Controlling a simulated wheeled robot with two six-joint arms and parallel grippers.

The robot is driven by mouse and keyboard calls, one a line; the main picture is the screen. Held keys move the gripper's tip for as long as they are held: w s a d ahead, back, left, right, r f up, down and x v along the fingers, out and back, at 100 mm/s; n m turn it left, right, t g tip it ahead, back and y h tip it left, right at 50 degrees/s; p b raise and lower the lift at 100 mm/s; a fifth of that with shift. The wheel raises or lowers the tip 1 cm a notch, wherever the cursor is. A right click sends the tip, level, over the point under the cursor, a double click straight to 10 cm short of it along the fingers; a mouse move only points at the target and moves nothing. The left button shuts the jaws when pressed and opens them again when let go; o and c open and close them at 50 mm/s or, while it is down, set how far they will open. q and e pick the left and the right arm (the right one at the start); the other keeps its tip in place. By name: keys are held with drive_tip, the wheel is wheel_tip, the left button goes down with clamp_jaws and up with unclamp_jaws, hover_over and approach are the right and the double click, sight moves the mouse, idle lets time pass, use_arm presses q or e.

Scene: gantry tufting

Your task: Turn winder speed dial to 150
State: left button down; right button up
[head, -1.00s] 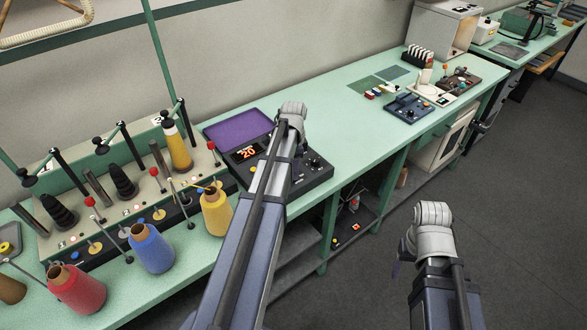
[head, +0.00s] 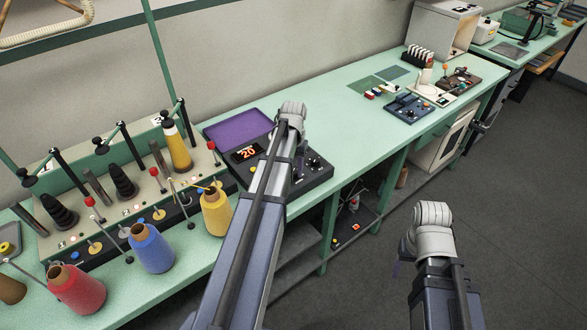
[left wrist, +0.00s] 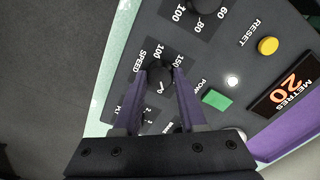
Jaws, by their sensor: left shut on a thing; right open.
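The winder (head: 318,178) is a dark box on the green bench with a lit orange 20 display (head: 247,153). Its speed dial (left wrist: 160,75) is a black knob labelled SPEED in the left wrist view, with 100 and 150 printed beside it. A small white mark shows on the knob; I cannot tell its exact reading. My left gripper (left wrist: 162,80) is shut on the dial, one purple finger on each side. In the head view my left arm hides the dial. My right gripper (head: 399,262) is open and empty, away from the bench's front.
Beside the speed dial are a green button (left wrist: 215,99), a yellow RESET button (left wrist: 268,46) and another black dial (left wrist: 206,8). Coloured yarn cones, including a blue one (head: 151,250), stand at left.

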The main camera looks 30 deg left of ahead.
use_arm(q)
drive_tip(key=n, duration=0.5)
drive_tip(key=shift+n, duration=0.3)
drive_tip(key=n, duration=1)
drive_tip(key=shift+n, duration=0.4)
drive_tip(key=n, duration=0.5)
drive_tip(key=shift+s+n, duration=0.1)
drive_tip(key=shift+n, duration=0.2)
drive_tip(key=shift+c, duration=2.3)
unclamp_jaws()
